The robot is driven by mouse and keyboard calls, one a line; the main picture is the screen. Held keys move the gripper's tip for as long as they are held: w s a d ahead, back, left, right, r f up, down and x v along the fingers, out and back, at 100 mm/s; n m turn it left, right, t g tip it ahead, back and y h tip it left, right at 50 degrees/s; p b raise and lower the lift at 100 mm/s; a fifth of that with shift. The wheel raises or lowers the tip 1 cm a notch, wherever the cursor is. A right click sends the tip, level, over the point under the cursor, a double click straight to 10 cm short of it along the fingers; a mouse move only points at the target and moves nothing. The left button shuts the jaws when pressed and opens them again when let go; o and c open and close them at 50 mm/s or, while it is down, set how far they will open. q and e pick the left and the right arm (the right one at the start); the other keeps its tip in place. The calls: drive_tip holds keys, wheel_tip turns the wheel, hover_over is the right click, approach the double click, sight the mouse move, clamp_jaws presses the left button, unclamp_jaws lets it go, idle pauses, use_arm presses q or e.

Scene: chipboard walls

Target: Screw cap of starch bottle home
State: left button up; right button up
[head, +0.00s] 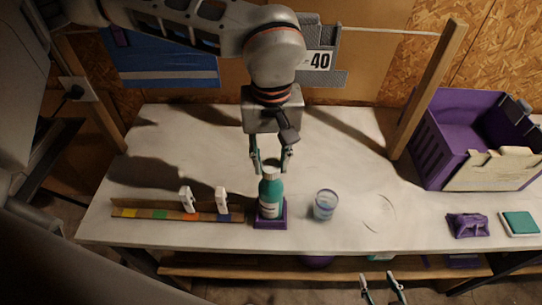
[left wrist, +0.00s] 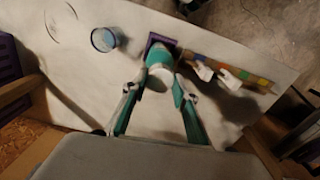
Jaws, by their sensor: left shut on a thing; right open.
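The starch bottle (head: 270,198) is teal with a pale label and stands upright in a square purple holder (head: 283,222) near the table's front edge. Its pale cap (head: 270,173) is at the top. My left gripper (head: 270,164) comes down from above and is shut on the cap, one finger on each side. In the left wrist view the cap (left wrist: 160,79) lies between the fingertips, with the teal bottle (left wrist: 159,54) beyond it. How far the cap is threaded cannot be told. My right gripper (head: 383,280) is open and empty below the table's front edge.
A clear blue-tinted cup (head: 325,205) stands close right of the bottle. A coloured strip (head: 152,214) with two white clips (head: 221,200) lies left. The table's back left is clear.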

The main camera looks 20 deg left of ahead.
use_arm(q)
drive_tip(key=shift+r+m+p, duration=0.2)
drive_tip(key=shift+m+p, duration=0.15)
drive_tip(key=shift+m, duration=0.45)
drive_tip(key=shift+f+m, duration=0.1)
drive_tip(key=shift+m, duration=0.7)
drive_tip(key=shift+m, duration=0.4)
drive_tip(key=m, duration=0.3)
drive_tip(key=shift+m, duration=0.4)
drive_tip(key=o, duration=0.5)
drive_tip(key=shift+f, duration=0.1)
